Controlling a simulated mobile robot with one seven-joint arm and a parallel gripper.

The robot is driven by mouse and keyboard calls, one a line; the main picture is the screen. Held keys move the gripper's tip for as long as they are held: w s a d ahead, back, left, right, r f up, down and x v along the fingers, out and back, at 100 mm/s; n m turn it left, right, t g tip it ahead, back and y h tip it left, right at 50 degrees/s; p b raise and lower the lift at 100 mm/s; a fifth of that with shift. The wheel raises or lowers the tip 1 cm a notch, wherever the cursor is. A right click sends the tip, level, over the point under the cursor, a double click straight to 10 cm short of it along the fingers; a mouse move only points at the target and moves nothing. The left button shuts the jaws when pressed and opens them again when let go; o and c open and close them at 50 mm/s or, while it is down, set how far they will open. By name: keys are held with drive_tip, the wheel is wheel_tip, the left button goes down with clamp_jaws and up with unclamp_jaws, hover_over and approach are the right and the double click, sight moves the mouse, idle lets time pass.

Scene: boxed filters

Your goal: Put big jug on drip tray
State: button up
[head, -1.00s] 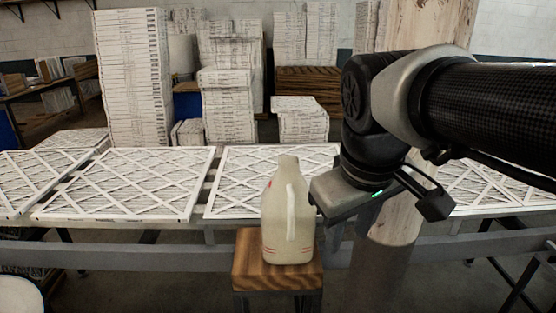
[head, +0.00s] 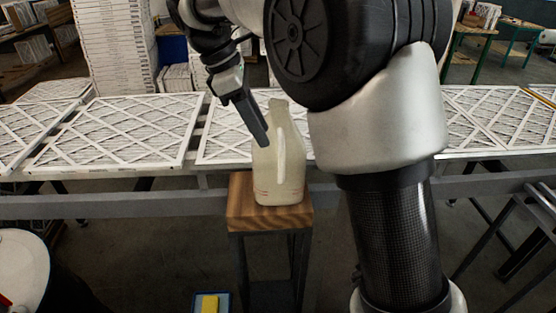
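The big jug (head: 277,178) is pale and cream-coloured, with a handle and red marks low down. It stands upright on a small wooden-topped stand (head: 240,212). My gripper (head: 263,138) reaches down from the upper left, and one dark finger overlaps the jug's upper left side. The other finger is not clear, so I cannot tell whether the gripper is open or touching the jug. A blue tray (head: 226,303) with a yellow block on it shows partly at the bottom edge. I cannot tell whether it is the drip tray.
A long conveyor frame (head: 130,206) with flat white filters (head: 120,131) runs behind the stand. Stacks of boxed filters (head: 113,45) rise beyond it. A white round-topped drum (head: 25,265) stands at the lower left. My arm covers much of the right side.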

sight(282, 180)
drive_tip(key=x, duration=1.3)
clamp_jaws()
